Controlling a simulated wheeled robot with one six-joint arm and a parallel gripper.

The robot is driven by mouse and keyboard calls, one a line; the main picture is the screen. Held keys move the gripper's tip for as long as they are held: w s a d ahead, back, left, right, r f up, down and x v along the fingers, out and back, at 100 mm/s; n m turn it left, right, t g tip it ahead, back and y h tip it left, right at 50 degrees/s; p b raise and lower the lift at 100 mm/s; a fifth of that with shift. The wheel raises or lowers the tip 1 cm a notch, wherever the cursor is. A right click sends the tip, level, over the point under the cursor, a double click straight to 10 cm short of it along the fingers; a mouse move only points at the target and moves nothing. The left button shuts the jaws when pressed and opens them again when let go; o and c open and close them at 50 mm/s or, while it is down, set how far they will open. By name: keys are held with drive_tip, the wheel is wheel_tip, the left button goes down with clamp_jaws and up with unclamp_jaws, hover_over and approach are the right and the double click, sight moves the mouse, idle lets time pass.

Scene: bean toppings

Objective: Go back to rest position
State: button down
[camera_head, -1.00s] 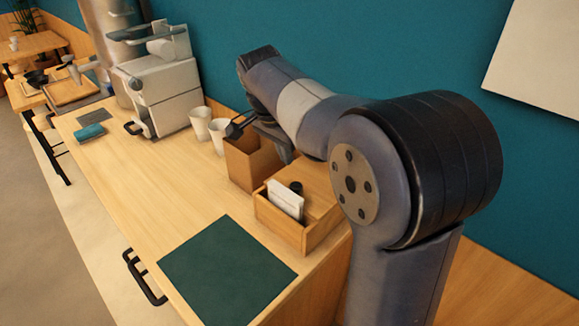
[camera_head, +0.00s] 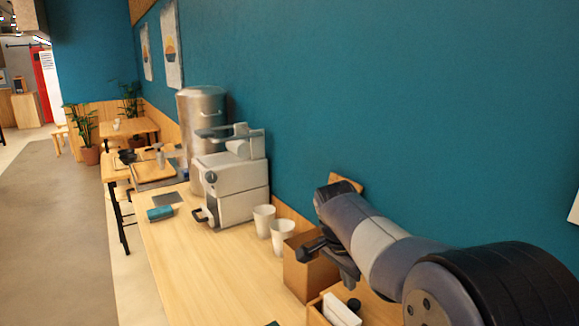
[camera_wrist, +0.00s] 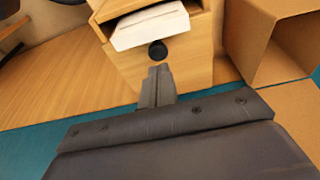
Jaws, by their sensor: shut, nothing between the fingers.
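My gripper (camera_wrist: 158,78) is shut and empty in the wrist view, its two fingers together. Its tips point toward a wooden box (camera_wrist: 192,60) that holds white paper (camera_wrist: 148,24), with a round black knob-like piece (camera_wrist: 158,50) beside the paper. In the head view my gripper (camera_head: 312,250) is a dark shape above or beside an open brown box (camera_head: 302,276); its fingertips are hard to make out there. My arm is folded close along the wall side at the right.
A white machine (camera_head: 235,185) and a metal cylinder (camera_head: 203,115) stand on the wooden counter (camera_head: 200,270). Two white cups (camera_head: 264,220) stand near the brown box. A teal cloth (camera_head: 160,213) lies at the counter's left. The counter's middle is clear.

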sight(352, 301)
drive_tip(key=x, duration=0.2)
drive_tip(key=p+x, duration=0.1)
drive_tip(key=x, duration=0.1)
drive_tip(key=shift+w+d+f, duration=0.1)
drive_tip(key=shift+d+f, duration=0.05)
drive_tip(key=shift+d, duration=0.15)
drive_tip(key=shift+w+d+r, duration=0.15)
drive_tip(key=shift+d+r, duration=0.05)
drive_tip(key=shift+r, duration=0.25)
